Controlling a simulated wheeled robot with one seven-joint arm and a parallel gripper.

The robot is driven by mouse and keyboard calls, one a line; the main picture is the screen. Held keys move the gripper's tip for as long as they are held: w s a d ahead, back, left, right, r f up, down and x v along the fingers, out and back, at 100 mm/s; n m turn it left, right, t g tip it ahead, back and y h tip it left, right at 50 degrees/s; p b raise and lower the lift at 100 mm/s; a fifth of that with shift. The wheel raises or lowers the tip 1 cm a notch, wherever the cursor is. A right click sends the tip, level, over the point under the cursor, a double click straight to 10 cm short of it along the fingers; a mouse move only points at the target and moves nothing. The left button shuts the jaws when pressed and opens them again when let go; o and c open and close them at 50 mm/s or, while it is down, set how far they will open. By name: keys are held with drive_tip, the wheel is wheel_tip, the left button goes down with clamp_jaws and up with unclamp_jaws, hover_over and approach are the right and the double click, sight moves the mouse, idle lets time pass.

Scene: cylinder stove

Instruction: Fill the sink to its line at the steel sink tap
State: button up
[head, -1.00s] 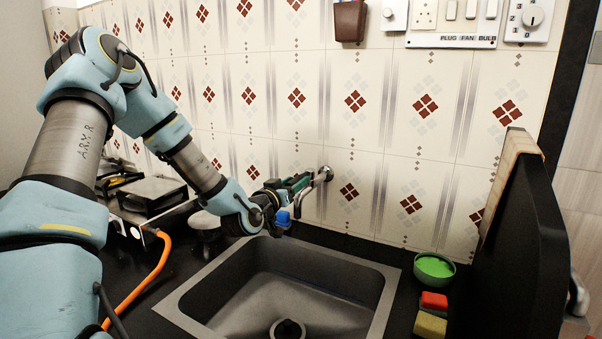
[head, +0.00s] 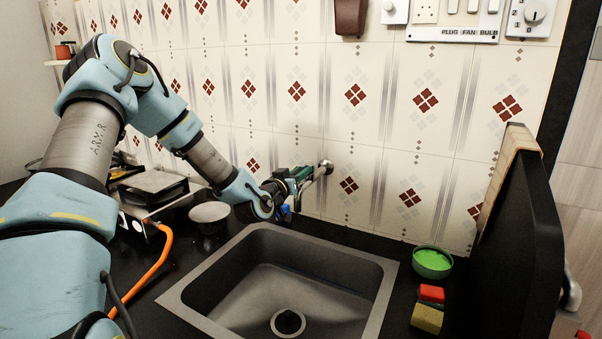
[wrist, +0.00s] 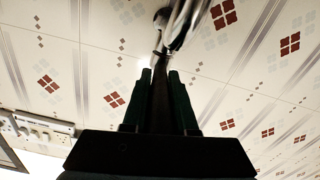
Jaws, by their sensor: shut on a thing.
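The steel tap (head: 326,168) comes out of the tiled wall above the back of the sink; it also shows in the wrist view (wrist: 178,24). My gripper (head: 298,180) is at the tap, and its arm hides much of it. In the wrist view my gripper (wrist: 160,78) has its two fingers close together on a dark narrow part of the tap, seemingly its lever. The steel sink (head: 203,274) lies below, with a round dark drain (head: 288,322) in its floor. I see no clear water stream, and I cannot make out a fill line.
A green bowl (head: 432,262), a red sponge (head: 431,293) and a yellow sponge (head: 427,319) stand right of the sink. A dark upright board (head: 515,230) is at the right. A stove (head: 150,190) with an orange hose (head: 155,265) is at the left.

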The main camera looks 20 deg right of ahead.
clamp_jaws()
idle(0.8)
